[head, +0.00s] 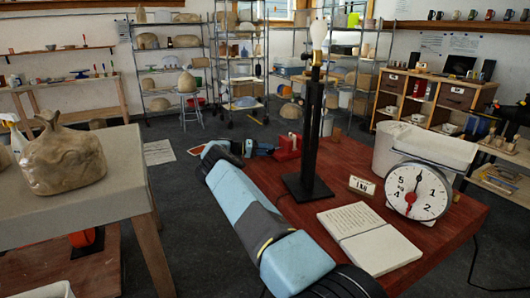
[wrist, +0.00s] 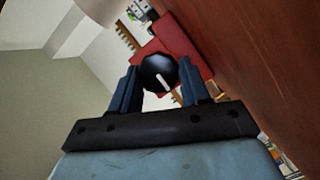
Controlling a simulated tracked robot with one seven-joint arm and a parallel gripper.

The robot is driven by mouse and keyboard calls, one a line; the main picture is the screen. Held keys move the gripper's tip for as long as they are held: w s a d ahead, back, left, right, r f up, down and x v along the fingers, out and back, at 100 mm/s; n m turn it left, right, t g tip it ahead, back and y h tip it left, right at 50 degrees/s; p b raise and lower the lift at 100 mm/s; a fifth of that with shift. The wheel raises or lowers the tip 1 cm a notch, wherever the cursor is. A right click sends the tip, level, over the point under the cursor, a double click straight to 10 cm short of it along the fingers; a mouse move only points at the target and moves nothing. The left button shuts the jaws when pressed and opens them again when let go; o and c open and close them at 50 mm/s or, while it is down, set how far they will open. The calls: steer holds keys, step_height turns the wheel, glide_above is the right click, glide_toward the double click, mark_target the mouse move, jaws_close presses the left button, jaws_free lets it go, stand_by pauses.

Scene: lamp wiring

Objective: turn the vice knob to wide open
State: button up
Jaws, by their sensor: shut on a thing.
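The red vice (head: 287,147) stands on the red-brown table, left of the lamp stand. In the wrist view its red body (wrist: 174,38) is behind the round black knob (wrist: 157,70), which has a white pointer line. The line points down and slightly right in that view. My gripper (head: 264,149) reaches the vice from the left in the head view. In the wrist view its two dark fingers (wrist: 160,76) are on either side of the knob, shut on it. The knob is too small and covered to make out in the head view, and the jaw gap cannot be judged.
A black lamp stand with a bulb (head: 317,35) rises close right of my arm. An open book (head: 369,240), a small sign (head: 362,186), a dial scale (head: 417,191) and a white bin (head: 393,150) take up the table's right side. A grey bench (head: 120,165) stands left.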

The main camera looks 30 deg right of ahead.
steer(key=shift+f+n, duration=0.1)
steer(key=shift+n, duration=0.2)
stand_by(0.4)
steer(key=o, duration=1.1)
steer(key=shift+c, duration=0.2)
steer(key=shift+w, duration=0.1)
steer(key=shift+f+v, duration=0.1)
steer(key=shift+v, duration=1.75)
steer(key=shift+f+v, duration=0.15)
steer(key=shift+v, duration=1.7)
